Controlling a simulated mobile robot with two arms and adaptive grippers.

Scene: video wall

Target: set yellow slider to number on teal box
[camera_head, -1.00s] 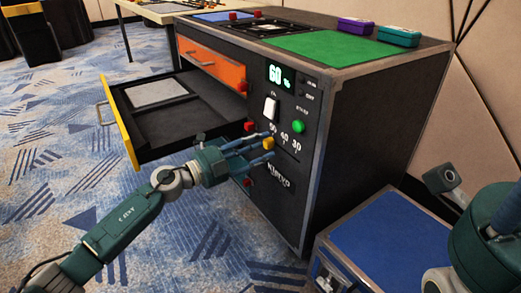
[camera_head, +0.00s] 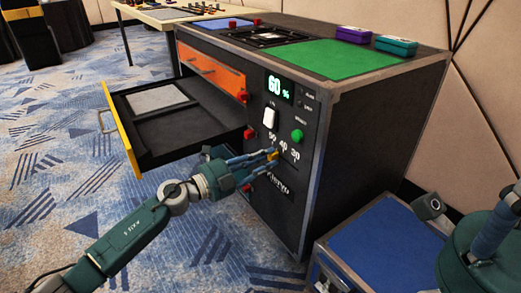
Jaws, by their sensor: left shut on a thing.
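A yellow slider knob (camera_head: 275,155) sits on the black front panel of a large console, just below white numbers of which 50, 40 and 30 can be read. My left gripper (camera_head: 272,157) is shut on this knob, its fingers partly hiding it. A lit green display (camera_head: 280,89) above reads 60 %. A teal box (camera_head: 396,45) lies on the console's top at the back right. Its number is too small to read here. Part of my right arm shows at the lower right, but its gripper does not.
A purple box (camera_head: 354,35) lies beside the teal one. A yellow-fronted drawer (camera_head: 122,129) stands open left of the panel. A white switch (camera_head: 269,118), green button (camera_head: 297,135) and red knobs (camera_head: 249,132) surround the slider. A blue-topped case (camera_head: 385,240) stands at the lower right.

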